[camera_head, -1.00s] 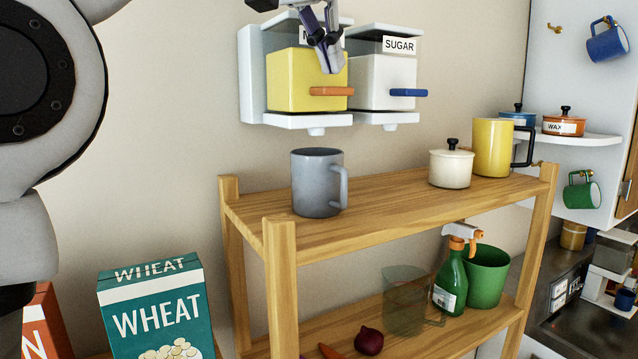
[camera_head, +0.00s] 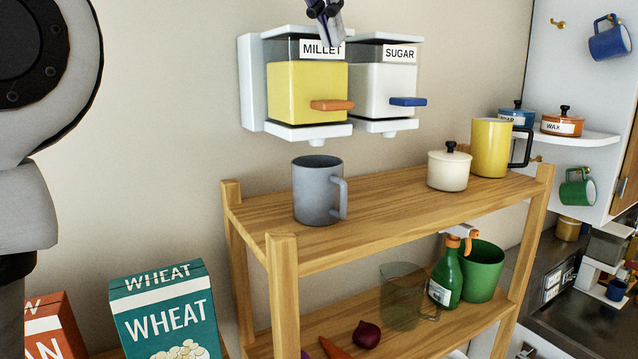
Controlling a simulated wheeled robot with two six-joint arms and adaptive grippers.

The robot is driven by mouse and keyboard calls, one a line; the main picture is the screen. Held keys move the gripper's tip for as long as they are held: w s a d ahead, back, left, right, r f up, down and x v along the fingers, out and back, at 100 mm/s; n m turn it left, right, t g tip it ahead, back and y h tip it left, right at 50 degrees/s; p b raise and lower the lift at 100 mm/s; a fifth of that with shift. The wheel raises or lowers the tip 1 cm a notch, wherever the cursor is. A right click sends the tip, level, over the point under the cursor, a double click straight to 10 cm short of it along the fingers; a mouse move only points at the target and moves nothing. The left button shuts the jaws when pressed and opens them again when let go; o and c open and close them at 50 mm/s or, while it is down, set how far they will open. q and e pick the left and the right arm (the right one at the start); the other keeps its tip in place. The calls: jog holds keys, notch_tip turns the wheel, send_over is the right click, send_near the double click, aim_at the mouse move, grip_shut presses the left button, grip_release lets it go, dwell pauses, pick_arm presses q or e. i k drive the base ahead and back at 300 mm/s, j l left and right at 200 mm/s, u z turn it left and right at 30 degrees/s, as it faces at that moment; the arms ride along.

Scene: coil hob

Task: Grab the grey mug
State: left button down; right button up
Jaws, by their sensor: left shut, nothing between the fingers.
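The grey mug (camera_head: 317,193) stands upright on the top board of a wooden shelf (camera_head: 390,206), near its left end. Its handle points to the right. My left gripper (camera_head: 331,36) is at the top edge of the picture, in front of the millet dispenser, well above the mug and apart from it. Its fingers look close together with nothing between them, and its upper part is cut off by the frame. My right gripper does not show.
Millet (camera_head: 306,92) and sugar (camera_head: 387,85) dispensers hang on the wall above the mug. A cream lidded pot (camera_head: 448,170) and a yellow mug (camera_head: 490,148) stand further right on the top board. A wheat box (camera_head: 165,312) is at lower left. The board between mug and pot is clear.

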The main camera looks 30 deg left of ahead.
aim_at(320, 189)
jog(key=k+l, duration=0.65)
jog(key=k, duration=0.25)
